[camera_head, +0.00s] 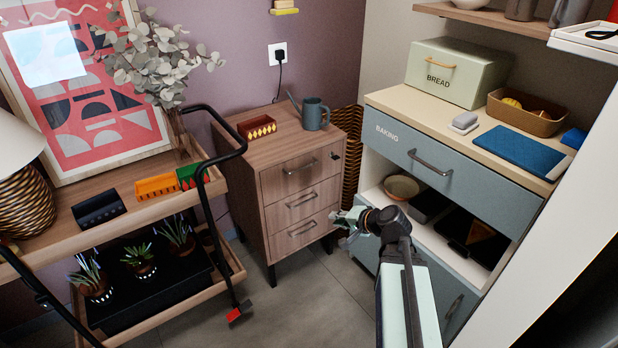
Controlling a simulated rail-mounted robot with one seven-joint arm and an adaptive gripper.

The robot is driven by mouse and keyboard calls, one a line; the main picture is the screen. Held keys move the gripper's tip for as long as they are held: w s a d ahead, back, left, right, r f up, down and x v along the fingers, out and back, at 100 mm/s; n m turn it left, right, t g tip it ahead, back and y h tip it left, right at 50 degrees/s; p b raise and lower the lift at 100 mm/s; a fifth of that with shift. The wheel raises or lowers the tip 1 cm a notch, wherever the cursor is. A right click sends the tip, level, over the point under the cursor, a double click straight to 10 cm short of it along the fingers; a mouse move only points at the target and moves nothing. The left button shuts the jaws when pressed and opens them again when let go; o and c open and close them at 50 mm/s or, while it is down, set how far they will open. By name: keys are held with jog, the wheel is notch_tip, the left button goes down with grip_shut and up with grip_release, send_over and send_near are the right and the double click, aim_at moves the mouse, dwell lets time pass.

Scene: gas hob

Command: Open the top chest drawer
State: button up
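The wooden chest (255,205) stands against the wall in the middle of the view, with three drawers one above another. A small dark lock or knob shows near the top right corner of that drawer front. My gripper (341,228) is to the right of and below the top handle, in front of the chest's lower right side, apart from the handle. Its fingers look spread, with nothing between them.
A red patterned box (257,127) and a grey-blue watering can (314,114) stand on the chest. A trolley (142,207) with plants is on the left. The blue BAKING drawer unit (453,170) is close on the right. Grey floor (287,300) is free in front of the chest.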

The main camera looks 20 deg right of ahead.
jog(key=w+d+r+m+t, duration=0.2)
jog(key=w+r+m+t, duration=0.15)
jog(key=r, duration=0.65)
jog(key=t+b, duration=0.1)
jog(key=b, duration=0.1)
send_near(309, 165)
jog(key=shift+m, duration=0.35)
jog(key=x, duration=1)
jog(key=shift+w+f, duration=0.15)
jog(key=shift+w, duration=0.05)
jog(key=shift+c, duration=0.4)
grip_shut()
